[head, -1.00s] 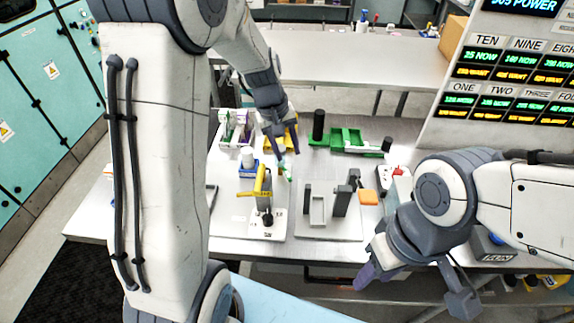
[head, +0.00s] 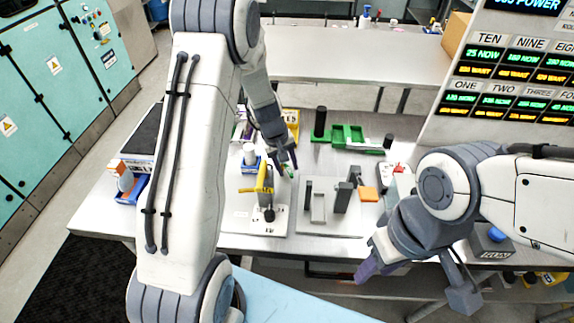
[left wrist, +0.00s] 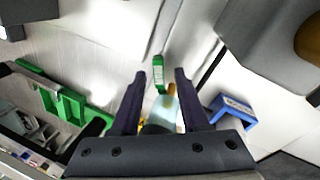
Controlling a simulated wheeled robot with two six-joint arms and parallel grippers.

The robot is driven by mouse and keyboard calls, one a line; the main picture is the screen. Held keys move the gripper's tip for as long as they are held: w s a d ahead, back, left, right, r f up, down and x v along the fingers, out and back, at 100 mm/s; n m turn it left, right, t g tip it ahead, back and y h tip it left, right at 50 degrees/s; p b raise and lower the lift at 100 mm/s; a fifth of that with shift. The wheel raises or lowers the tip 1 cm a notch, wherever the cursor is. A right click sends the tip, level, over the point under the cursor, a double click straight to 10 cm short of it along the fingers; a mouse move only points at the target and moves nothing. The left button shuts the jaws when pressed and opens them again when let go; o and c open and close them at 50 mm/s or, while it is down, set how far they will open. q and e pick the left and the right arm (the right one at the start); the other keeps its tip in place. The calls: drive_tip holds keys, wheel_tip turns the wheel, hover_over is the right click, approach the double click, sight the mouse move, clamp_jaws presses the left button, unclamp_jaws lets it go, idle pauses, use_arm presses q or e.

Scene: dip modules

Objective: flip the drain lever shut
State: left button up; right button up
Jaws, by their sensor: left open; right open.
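A small green lever (left wrist: 158,72) shows in the left wrist view, by a pale teal cylinder (left wrist: 165,108) with an orange part. I take it for the drain lever, but no label is readable. In the head view only a bit of green (head: 289,172) shows at my left fingertips. My left gripper (head: 283,161) is open, its fingers on either side of the green lever in the wrist view; contact cannot be told. My right gripper (head: 415,284) is open and empty at the table's front edge.
A yellow-handled lever fixture (head: 263,180) stands just left of my left gripper. A grey block fixture (head: 319,207) is to the right. A green tray (head: 348,135) and black post (head: 320,122) are behind. A blue holder (left wrist: 232,108) shows at right in the wrist view.

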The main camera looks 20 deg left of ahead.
use_arm(q)
clamp_jaws()
drive_tip(key=shift+a+f+m+b, duration=0.15)
drive_tip(key=shift+m+b, duration=0.35)
drive_tip(key=shift+b, duration=0.25)
drive_tip(key=shift+s, duration=0.1)
unclamp_jaws()
drive_tip(key=shift+r, duration=0.2)
drive_tip(key=b+v, duration=0.1)
drive_tip(key=v, duration=0.9)
drive_tip(key=shift+r, duration=0.2)
